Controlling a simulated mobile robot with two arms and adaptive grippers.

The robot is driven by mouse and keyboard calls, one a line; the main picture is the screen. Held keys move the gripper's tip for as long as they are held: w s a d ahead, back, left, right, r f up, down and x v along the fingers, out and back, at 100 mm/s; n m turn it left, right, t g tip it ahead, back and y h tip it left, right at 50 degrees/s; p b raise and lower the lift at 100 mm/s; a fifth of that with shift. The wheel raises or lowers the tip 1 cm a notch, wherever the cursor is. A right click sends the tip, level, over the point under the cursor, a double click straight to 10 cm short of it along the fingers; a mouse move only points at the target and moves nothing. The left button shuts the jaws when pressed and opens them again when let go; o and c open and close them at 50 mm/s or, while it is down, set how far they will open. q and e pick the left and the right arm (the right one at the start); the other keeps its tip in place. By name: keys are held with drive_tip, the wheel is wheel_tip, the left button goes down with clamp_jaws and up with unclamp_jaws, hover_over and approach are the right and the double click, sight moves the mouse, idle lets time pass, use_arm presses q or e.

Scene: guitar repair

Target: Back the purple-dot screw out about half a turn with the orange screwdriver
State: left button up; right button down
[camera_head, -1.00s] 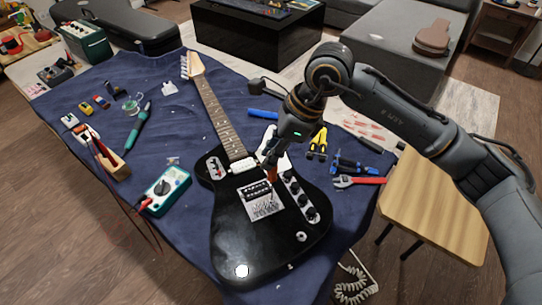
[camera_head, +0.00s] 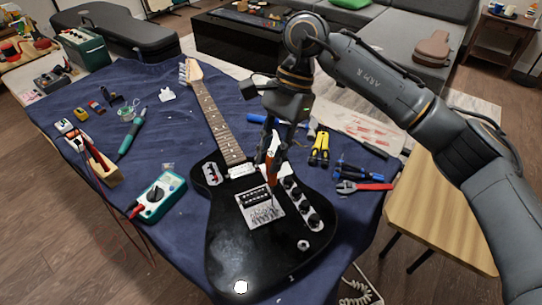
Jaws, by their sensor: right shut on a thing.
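The black electric guitar (camera_head: 230,255) lies face up on the blue cloth, its neck pointing to the back. Its metal bridge plate (camera_head: 262,212) is near the middle of the body. My right gripper (camera_head: 271,153) is above the body, pointing down, shut on the orange screwdriver (camera_head: 272,170). The screwdriver is roughly upright with its lower end over the bridge area. The tip is too small to tell whether it touches a screw. No purple dot can be made out. My left gripper is not in view.
Right of the guitar lie yellow-handled pliers (camera_head: 319,148), blue-handled pliers (camera_head: 352,170) and a red-handled wrench (camera_head: 367,187). A teal multimeter (camera_head: 160,197) and a green soldering-iron-like tool (camera_head: 131,139) lie left. A wooden stool (camera_head: 440,222) stands at the right.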

drive_tip(key=n, duration=0.2)
drive_tip(key=shift+a+f+n+g+h+b, duration=0.1)
drive_tip(key=shift+f+n+g+h+b, duration=0.05)
drive_tip(key=shift+n+g+h+b, duration=0.2)
drive_tip(key=shift+n+h, duration=0.25)
drive_tip(key=shift+n, duration=0.2)
drive_tip(key=shift+n+h+b, duration=0.4)
drive_tip(key=shift+n+b, duration=0.2)
drive_tip(key=shift+n, duration=0.5)
drive_tip(key=shift+r+n+g+p, duration=0.25)
drive_tip(key=shift+n+p, duration=0.15)
drive_tip(key=shift+p, duration=0.15)
drive_tip(key=shift+s+f+n+h, duration=0.1)
drive_tip(key=shift+n+h, duration=0.2)
drive_tip(key=shift+f, duration=0.1)
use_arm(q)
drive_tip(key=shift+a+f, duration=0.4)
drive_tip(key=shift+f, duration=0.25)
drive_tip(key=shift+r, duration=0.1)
